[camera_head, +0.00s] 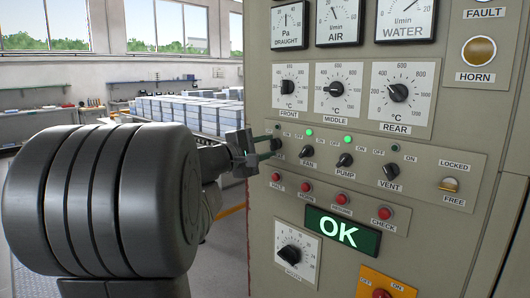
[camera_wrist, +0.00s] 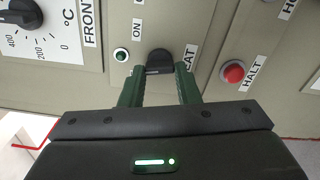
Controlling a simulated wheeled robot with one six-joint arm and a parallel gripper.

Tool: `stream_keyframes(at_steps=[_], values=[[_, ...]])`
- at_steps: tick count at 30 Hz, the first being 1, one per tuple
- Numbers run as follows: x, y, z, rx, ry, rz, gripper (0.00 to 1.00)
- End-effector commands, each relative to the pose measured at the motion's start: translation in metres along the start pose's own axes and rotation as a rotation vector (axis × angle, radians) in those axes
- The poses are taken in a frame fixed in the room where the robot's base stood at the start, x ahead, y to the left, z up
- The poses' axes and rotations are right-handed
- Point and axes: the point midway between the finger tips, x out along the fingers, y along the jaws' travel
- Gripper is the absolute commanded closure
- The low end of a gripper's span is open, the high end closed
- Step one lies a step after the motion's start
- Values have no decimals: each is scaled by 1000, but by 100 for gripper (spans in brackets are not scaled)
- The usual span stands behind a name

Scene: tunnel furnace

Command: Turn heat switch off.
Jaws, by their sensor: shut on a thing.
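The heat switch is a black rotary knob at the left end of the switch row in the head view (camera_head: 276,145). It also shows in the wrist view (camera_wrist: 159,61), beside a label partly hidden by a finger. My gripper (camera_head: 267,143) reaches it from the left. In the wrist view its two green fingers (camera_wrist: 160,78) are shut on the knob, one on each side. The knob's pointer direction is hard to make out. The small lamp (camera_wrist: 121,55) by the knob looks dark green.
To the right are the fan switch (camera_head: 307,152), pump switch (camera_head: 344,160) and vent switch (camera_head: 391,171). Red buttons sit below, with HALT (camera_wrist: 233,72) close to my fingers. Dials (camera_head: 290,88) are above. A lit OK display (camera_head: 342,232) is lower down. Free room lies left of the panel.

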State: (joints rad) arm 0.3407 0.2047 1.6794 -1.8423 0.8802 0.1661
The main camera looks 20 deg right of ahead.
Motion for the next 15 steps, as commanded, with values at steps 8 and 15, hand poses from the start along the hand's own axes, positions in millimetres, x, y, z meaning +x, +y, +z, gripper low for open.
stream_keyframes(at_steps=[8, 15], values=[[0, -2, 0, -213, 1, -3, 94], [0, -3, 0, -327, 1, -3, 94]])
